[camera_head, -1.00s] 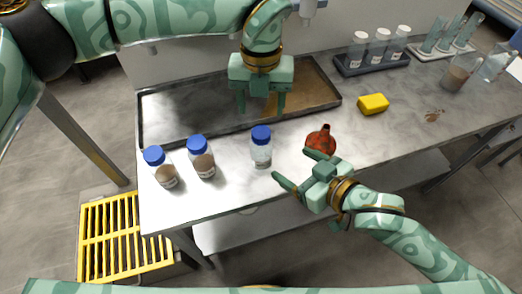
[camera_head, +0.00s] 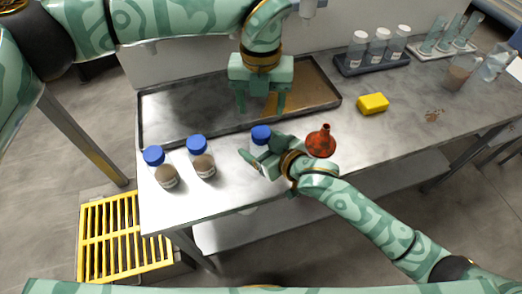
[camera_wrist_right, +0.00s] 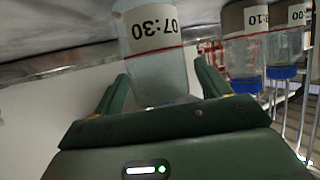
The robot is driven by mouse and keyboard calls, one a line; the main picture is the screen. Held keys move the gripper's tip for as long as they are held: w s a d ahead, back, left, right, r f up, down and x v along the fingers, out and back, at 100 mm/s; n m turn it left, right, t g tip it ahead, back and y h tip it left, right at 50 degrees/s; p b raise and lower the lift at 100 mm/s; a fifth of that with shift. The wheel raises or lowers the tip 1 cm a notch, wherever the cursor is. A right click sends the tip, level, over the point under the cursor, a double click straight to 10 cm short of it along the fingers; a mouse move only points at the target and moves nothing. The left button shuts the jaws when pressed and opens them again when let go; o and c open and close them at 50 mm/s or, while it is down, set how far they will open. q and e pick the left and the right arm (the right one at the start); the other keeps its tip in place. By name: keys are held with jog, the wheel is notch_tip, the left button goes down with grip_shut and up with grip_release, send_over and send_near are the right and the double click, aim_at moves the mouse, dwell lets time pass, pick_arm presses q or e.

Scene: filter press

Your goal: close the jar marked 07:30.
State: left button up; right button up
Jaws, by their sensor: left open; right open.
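The jar marked 07:30 (camera_wrist_right: 156,55) is clear, with its label upside down in the right wrist view. In the head view a blue lid (camera_head: 261,132) shows on top of this jar; how tightly it sits cannot be told. My right gripper (camera_head: 259,150) is at the jar with its fingers open on either side, and they also show in the right wrist view (camera_wrist_right: 160,85). The jar's lower body is partly hidden by the gripper in the head view. My left gripper (camera_head: 261,107) is open and empty above the tray, behind the jar.
Two blue-lidded jars with brown contents (camera_head: 166,175) (camera_head: 202,164) stand to the left. A red funnel (camera_head: 321,143) is right of my right gripper. A metal tray (camera_head: 170,132), a yellow sponge (camera_head: 373,103) and a rack of white-capped bottles (camera_head: 372,65) are farther back.

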grip_shut()
pick_arm(q)
jog(key=n, duration=0.7)
jog(key=shift+a, duration=0.25)
jog(key=shift+d+n, duration=0.25)
jog(key=shift+n, duration=0.85)
